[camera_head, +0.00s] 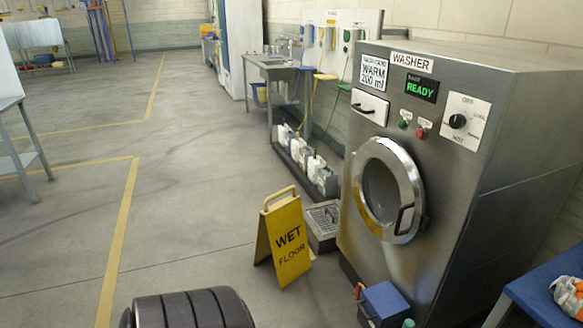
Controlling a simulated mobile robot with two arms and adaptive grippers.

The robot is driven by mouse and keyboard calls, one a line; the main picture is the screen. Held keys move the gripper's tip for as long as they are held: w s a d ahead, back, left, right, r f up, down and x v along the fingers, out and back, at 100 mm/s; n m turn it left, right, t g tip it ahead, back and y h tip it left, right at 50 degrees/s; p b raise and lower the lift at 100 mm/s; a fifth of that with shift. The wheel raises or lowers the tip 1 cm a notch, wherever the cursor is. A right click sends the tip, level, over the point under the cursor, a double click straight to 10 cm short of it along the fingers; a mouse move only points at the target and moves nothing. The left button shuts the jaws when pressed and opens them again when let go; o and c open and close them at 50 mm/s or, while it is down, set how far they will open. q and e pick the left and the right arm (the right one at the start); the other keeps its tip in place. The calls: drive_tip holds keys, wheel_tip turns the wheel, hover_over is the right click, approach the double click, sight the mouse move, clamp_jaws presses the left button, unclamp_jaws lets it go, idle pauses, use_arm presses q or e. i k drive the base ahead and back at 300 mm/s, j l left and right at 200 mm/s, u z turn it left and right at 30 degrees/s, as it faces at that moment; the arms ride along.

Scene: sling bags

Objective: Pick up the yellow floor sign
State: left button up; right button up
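The yellow floor sign (285,240) stands upright on the concrete floor as an A-frame, with "WET FLOOR" in black on its front panel. It has a handle loop at its top edge. It stands to the left of the steel washer, in the lower middle of the head view. Neither of my grippers is in view, and nothing is touching the sign.
The steel washer (463,160) has its round door shut. A grey box (322,228) sits close behind the sign. White jugs (297,150) stand along the wall. A blue box (384,304) lies before the washer. A blue table (540,292) is lower right. Floor left of the sign is clear.

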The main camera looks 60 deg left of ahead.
sight(282, 234)
drive_tip(key=u, duration=2.1)
drive_tip(key=z, duration=0.4)
drive_tip(key=i+j+z, duration=0.5)
drive_tip(key=z, duration=0.15)
drive_tip(key=i+j+z, duration=0.2)
drive_tip(key=j+z, duration=0.15)
